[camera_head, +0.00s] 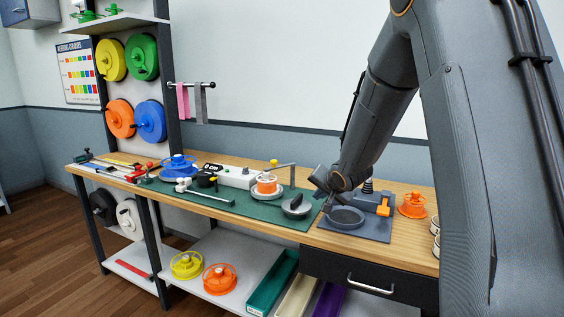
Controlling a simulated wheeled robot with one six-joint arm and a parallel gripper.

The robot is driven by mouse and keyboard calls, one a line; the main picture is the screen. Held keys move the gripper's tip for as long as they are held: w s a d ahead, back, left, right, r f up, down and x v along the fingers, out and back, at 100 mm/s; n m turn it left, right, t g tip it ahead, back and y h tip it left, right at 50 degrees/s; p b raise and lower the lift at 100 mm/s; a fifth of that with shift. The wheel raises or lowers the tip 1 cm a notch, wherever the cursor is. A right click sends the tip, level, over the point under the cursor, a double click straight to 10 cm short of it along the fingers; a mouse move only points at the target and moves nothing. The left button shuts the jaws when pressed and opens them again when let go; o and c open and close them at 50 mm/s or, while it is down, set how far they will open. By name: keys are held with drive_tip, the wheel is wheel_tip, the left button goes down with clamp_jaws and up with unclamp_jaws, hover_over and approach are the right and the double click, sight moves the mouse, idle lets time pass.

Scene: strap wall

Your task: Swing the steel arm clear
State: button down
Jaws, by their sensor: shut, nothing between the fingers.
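A thin steel arm (280,165) runs level from an upright post above the green mat, over an orange-and-white spool (267,184). A yellow knob (273,162) shows by the arm. A second steel bar (210,196) with a white knob lies low over the mat farther left. My gripper (326,200) is shut and empty, to the right of the upright post and above the left part of a grey base (365,226) with a round dish (346,216). It is apart from both steel bars. My own wrist partly hides the fingers.
A dark round pad (297,206) sits on the mat between the spool and my gripper. A white power box (236,177) stands behind. A blue spool (178,166) is at the left, an orange one (411,206) at the right. The front of the green mat (255,212) is bare.

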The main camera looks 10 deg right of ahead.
sight(276, 162)
drive_tip(key=w+r+m+t+y+p, duration=0.1)
drive_tip(key=w+r+m+t+y, duration=0.2)
drive_tip(key=w, duration=0.8)
wheel_tip(276, 162, up, 2)
drive_tip(key=y, duration=0.4)
drive_tip(key=shift+w+a+r+y, duration=0.2)
drive_tip(key=shift+w+a+y, duration=0.1)
drive_tip(key=shift+w+y, duration=0.1)
drive_tip(key=shift+m, duration=0.3)
drive_tip(key=p+x, duration=0.3)
drive_tip(key=x, duration=1.1)
drive_tip(key=shift+r, duration=0.2)
drive_tip(key=shift+w+t, duration=0.1)
drive_tip(key=shift+t, duration=0.2)
